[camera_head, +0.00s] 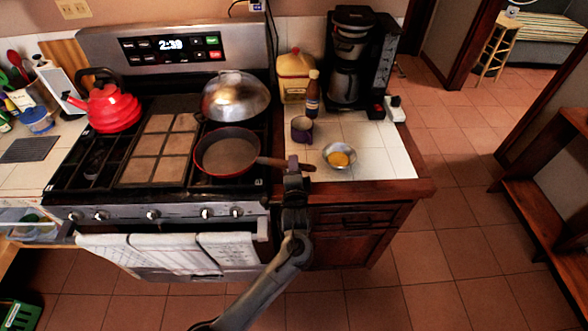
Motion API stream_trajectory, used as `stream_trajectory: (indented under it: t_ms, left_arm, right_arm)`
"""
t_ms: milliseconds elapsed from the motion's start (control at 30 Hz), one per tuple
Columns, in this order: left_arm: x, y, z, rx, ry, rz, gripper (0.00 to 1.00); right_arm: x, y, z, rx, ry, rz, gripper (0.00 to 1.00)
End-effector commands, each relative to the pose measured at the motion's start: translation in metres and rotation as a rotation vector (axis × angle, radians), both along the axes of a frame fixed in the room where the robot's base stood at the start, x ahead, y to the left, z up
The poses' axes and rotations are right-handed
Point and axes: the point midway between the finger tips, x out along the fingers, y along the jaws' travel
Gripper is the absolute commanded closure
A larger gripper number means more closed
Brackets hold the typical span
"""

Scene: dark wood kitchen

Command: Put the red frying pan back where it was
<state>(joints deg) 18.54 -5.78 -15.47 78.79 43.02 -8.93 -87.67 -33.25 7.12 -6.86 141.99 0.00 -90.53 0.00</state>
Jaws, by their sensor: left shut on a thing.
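The red frying pan (228,152) is on the right side of the stove, over the front right burner area. Its brown handle points right, past the stove's edge toward the tiled counter. My right gripper is not in view.
A domed metal lid (235,96) sits right behind the pan. A red kettle (107,108) stands at the stove's left. Right of the handle, the counter holds a bowl with a yellow item (340,157), a mug (302,129), a bottle (312,95) and a coffee maker (357,60).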

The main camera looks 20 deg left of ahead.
Motion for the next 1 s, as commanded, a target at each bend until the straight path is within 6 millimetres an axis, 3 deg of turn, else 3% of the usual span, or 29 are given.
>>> stream_trajectory:
  t_ms: [533,567,700,1000]
  left_arm:
    - [0.001,0.0,-0.005,0.005,-0.004,0.0,1.0]
    - [0.0,0.0,-0.007,0.001,0.0,0.0,0.74]
    - [0.0,0.0,-0.007,0.001,0.0,0.0,0.53]
    - [0.0,0.0,-0.006,0.0,-0.001,0.0,0.53]
  right_arm:
    - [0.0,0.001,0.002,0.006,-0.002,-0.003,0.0]
    - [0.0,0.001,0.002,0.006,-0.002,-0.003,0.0]
    - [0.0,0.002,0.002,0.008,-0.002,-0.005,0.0]
    - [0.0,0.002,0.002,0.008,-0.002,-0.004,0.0]
